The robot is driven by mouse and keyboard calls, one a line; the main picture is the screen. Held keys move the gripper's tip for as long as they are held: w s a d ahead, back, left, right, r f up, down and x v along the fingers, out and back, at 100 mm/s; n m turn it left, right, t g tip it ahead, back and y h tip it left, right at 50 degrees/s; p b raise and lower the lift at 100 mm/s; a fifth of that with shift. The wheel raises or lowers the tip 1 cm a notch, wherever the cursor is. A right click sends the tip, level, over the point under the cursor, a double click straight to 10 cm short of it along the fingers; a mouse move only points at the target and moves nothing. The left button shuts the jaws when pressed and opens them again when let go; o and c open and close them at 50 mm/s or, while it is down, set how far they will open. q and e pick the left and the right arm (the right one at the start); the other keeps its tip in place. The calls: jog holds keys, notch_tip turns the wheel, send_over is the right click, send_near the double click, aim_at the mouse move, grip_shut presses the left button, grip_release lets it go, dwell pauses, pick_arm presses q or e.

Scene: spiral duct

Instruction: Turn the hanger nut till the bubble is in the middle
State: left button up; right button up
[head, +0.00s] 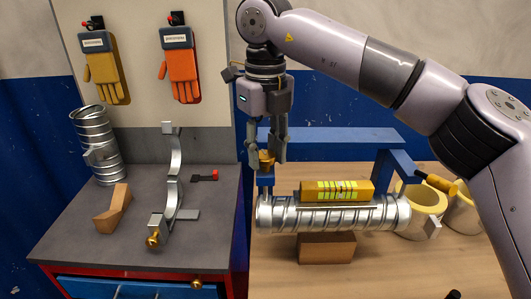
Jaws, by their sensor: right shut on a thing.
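A shiny spiral duct (345,217) lies roughly horizontal below a blue frame (335,136). A yellow spirit level (310,191) sits on top of the duct, its bright green vial (337,190) facing me. The vial has dark marks; the bubble is too small to place. A brass hanger nut (266,160) is at the frame's left end, above the duct's left end. My right gripper (266,152) points down and is shut on this nut, its fingers partly hiding it. My left gripper is out of view.
A brown block (327,248) is under the duct. The grey cabinet top (95,225) holds another duct piece (97,143), a curved metal clamp (174,190) and a wooden block (112,208). Gloves (181,72) hang on the board behind.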

aim_at(266, 154)
jog(key=shift+r+m+b, duration=0.1)
jog(key=shift+m+b, duration=0.4)
jog(key=shift+m, duration=1.8)
jog(key=o, duration=1.1)
jog(key=shift+o, duration=0.2)
notch_tip(266, 154, up, 12)
